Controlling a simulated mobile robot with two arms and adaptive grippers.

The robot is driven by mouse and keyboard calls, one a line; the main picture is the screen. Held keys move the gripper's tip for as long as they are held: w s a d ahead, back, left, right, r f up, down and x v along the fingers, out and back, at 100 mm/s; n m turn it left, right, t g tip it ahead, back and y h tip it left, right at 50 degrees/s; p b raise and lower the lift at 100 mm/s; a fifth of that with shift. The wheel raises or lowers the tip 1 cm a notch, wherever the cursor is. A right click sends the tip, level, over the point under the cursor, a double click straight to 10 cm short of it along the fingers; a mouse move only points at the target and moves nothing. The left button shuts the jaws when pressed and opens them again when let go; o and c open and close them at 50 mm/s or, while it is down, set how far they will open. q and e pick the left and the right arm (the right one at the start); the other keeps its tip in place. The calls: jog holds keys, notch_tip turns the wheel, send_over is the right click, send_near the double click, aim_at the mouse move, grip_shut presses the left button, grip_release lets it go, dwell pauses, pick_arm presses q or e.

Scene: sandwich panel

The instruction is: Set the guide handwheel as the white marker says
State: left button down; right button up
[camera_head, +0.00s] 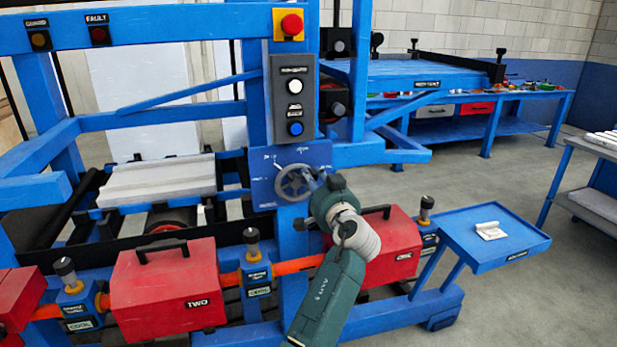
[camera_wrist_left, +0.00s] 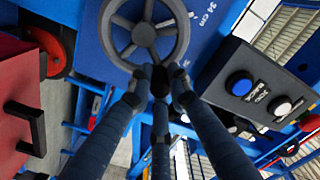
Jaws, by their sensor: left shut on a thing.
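The grey spoked guide handwheel (camera_head: 293,182) sits on a blue plate (camera_head: 263,188) on the machine's front post. In the left wrist view the handwheel (camera_wrist_left: 144,35) fills the top, with a "34 cm" label on the blue plate (camera_wrist_left: 208,45) to its right. A small white mark shows on the plate up and left of the wheel in the head view; the other labels there are too small to read. My left gripper (camera_head: 315,184) is at the wheel's right edge. In the wrist view its fingers (camera_wrist_left: 160,82) are shut on the wheel's rim.
A grey button box (camera_head: 294,100) with white and blue buttons hangs just above the wheel, under a red emergency button (camera_head: 291,25). Red boxes (camera_head: 168,288) with black handles stand below. A blue side tray (camera_head: 500,250) holds a small white object. Open floor lies to the right.

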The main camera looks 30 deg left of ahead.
pick_arm(q)
jog(key=m, duration=0.3)
jog(key=shift+w+d+f, duration=0.3)
jog(key=shift+w+f, duration=0.05)
jog(key=shift+w, duration=0.05)
jog(key=shift+w+d+f+m+p, duration=0.1)
jog(key=shift+f+m+p, duration=0.55)
jog(key=shift+m, duration=0.95)
jog(key=shift+w+d+f+m+p, duration=0.1)
jog(key=shift+f+m+p, duration=0.2)
jog(key=shift+f+m, duration=0.95)
jog(key=shift+w+d+f+m+p, duration=0.1)
jog(key=shift+f+m+p, duration=0.35)
jog(key=shift+m, duration=1.5)
jog(key=shift+s+f, duration=0.1)
jog(key=c, duration=1.6)
grip_release()
jog(key=shift+a, duration=0.1)
jog(key=shift+c, duration=0.2)
jog(key=v, duration=1.2)
